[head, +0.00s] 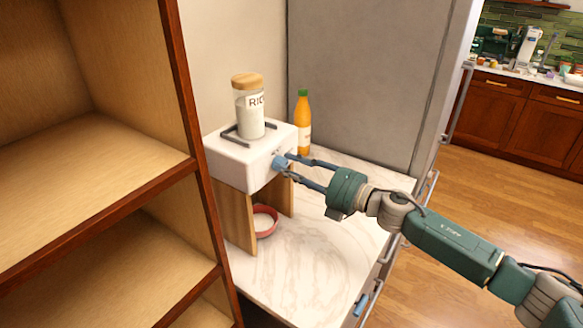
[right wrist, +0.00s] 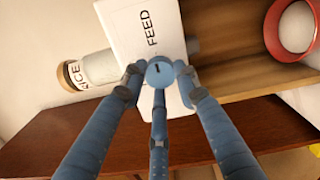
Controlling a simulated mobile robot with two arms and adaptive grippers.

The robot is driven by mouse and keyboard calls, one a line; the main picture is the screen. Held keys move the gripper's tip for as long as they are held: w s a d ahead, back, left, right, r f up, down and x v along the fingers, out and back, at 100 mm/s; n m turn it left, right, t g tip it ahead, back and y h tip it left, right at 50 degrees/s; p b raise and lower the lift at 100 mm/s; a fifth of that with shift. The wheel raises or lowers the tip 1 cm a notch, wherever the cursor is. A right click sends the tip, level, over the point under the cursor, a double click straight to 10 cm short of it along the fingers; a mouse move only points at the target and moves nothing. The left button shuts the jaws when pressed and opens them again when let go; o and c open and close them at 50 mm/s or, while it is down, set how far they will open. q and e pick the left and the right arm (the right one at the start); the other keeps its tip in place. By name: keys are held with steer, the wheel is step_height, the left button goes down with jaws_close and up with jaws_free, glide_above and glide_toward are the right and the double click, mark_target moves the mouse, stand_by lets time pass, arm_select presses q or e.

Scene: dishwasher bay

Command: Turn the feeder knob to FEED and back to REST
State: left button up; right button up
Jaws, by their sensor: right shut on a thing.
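The feeder (head: 232,168) is a white box on wooden side panels on the marble counter. Its blue round knob (head: 279,162) is on the front face; the knob (right wrist: 160,72) also shows in the right wrist view, with a short dark mark on it. The word FEED is printed on the white face (right wrist: 143,25) near the knob; REST cannot be read. My right gripper (head: 286,165) is shut on the knob, its blue fingers around it. A rice jar (head: 249,112) with a wooden lid stands on top of the feeder. My left gripper is not in view.
A red bowl (head: 265,221) with white inside sits under the feeder between the panels. An orange bottle (head: 303,125) stands behind it. A wooden shelf unit (head: 190,130) rises close at left. The marble counter (head: 325,235) in front is clear.

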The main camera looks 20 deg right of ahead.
steer(key=shift+s+a+f, duration=0.25)
steer(key=shift+a+f, duration=0.05)
steer(key=shift+f, duration=0.15)
steer(key=o, duration=1.1)
steer(key=shift+o, duration=0.3)
steer(key=shift+r, duration=0.2)
steer(key=shift+r, duration=0.1)
steer(key=v, duration=1.2)
